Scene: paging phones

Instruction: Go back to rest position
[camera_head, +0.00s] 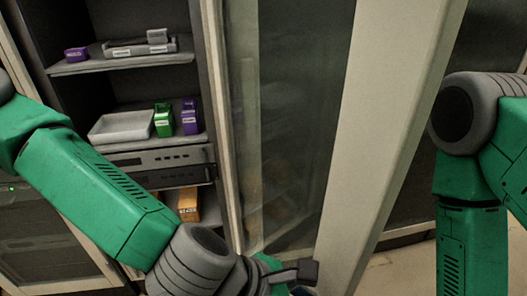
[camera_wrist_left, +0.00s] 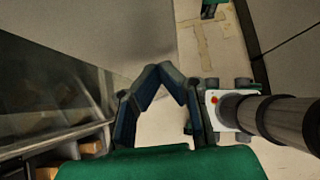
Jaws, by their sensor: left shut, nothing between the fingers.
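My left arm comes in from the left across the front of the shelf cabinet. My left gripper (camera_head: 300,272) is low in the middle, in front of the lower part of a glass door (camera_head: 300,120). In the left wrist view its fingers (camera_wrist_left: 158,70) meet in a peak, shut with nothing between them. I cannot tell whether it touches the door. My right arm hangs at the right edge of the head view; its gripper is not in view.
The cabinet's shelves hold a white tray (camera_head: 122,126), a green box (camera_head: 163,120), purple boxes (camera_head: 190,116) and an orange box (camera_head: 188,205) lower down. The door's pale frame (camera_head: 385,130) stands between my arms. Bare floor (camera_head: 405,266) shows at lower right.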

